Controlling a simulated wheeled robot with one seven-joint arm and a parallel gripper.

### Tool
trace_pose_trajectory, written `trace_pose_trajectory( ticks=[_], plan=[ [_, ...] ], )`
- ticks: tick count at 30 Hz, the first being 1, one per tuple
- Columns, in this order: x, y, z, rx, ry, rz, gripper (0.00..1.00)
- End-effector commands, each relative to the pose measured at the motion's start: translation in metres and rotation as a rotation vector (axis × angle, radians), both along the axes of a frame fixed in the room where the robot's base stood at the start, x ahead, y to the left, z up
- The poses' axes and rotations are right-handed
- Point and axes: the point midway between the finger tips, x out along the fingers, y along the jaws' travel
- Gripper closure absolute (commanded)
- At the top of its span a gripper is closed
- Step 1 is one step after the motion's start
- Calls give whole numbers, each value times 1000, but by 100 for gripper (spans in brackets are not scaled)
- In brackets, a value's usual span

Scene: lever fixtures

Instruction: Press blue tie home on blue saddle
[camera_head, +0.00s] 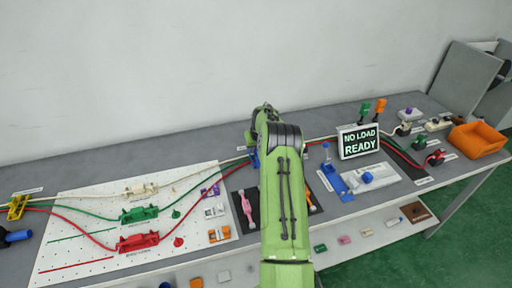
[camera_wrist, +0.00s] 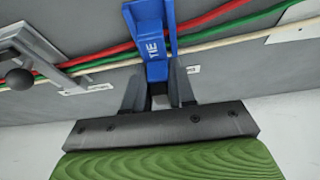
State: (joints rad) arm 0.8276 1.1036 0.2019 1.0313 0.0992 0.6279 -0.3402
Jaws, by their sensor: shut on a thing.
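The blue tie (camera_wrist: 154,50), marked TIE, is between the fingertips of my gripper (camera_wrist: 157,80) in the wrist view. My gripper is shut on its near end. Blue uprights (camera_wrist: 150,12) rise beyond the label, and the red, green and cream cables meet the blue parts there. I cannot tell where the tie ends and the blue saddle begins, nor whether the tie is seated. In the head view a bit of blue (camera_head: 253,156) shows at the left edge of my arm, by the cables. My arm hides the rest of it and my gripper.
A white pegboard (camera_head: 80,210) with green and red clips lies left. The NO LOAD READY display (camera_head: 359,142), a blue lever fixture (camera_head: 334,182) and an orange bin (camera_head: 478,140) are right. In the wrist view a grey bracket with a dark ball (camera_wrist: 19,79) stands left of my fingers.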

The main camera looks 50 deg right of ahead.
Motion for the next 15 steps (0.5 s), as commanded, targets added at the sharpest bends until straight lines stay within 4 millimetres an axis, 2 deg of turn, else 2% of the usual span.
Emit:
trace_pose_trajectory(
  ticks=[15],
  plan=[
    [0, 0, -8, 0, 0, 1, 100]
  ],
)
